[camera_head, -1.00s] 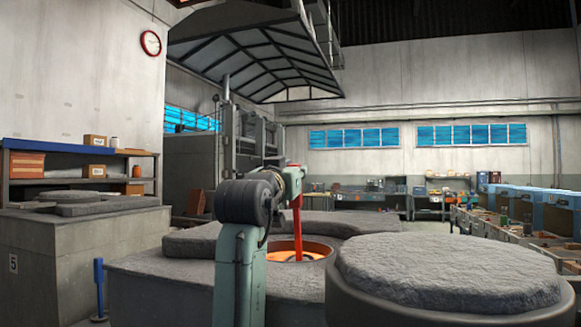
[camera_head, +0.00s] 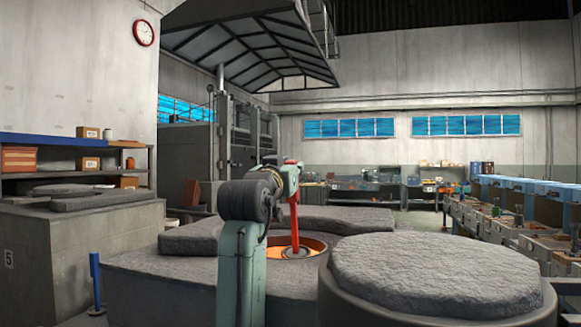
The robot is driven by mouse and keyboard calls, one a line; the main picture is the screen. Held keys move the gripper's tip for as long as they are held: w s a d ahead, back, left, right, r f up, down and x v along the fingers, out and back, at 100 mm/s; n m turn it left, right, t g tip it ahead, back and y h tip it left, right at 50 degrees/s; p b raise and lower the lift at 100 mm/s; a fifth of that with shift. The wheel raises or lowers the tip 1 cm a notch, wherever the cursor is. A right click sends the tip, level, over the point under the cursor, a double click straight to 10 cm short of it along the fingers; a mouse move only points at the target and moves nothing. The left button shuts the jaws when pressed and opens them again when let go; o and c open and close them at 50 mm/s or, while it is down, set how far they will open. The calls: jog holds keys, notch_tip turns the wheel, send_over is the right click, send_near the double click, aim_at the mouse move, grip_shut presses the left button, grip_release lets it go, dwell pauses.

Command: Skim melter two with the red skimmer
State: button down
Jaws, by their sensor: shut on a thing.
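The red skimmer (camera_head: 294,222) stands nearly upright, its long red handle going down into a round glowing orange opening, which I take to be melter two (camera_head: 315,243), in a grey block. A dark round patch shows at the skimmer's lower end, inside the opening; I cannot tell whether it is the skimmer's head or material on the melt. My gripper (camera_head: 291,168) is at the top of the handle and shut on the skimmer. My arm hides part of the gripper and the left side of the opening.
Thick grey lids lie behind the opening (camera_head: 330,219) and at right on a round vessel (camera_head: 435,272), close to the opening. A block marked 5 (camera_head: 70,255) and a blue post (camera_head: 95,280) stand at left. Workbenches line the right side. A hood (camera_head: 245,40) hangs overhead.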

jog(key=a, duration=0.1)
jog(key=w+a+p, duration=0.1)
jog(key=w+a, duration=0.1)
jog(key=shift+a+f, duration=0.35)
jog(key=shift+a, duration=0.05)
jog(key=shift+s, duration=0.15)
jog(key=r+b+v, duration=0.1)
jog(key=b+v, duration=0.1)
jog(key=v, duration=0.4)
jog(key=shift+s+a+r, duration=0.2)
jog(key=shift+s, duration=0.05)
jog(key=shift+d, duration=0.15)
dwell(0.5)
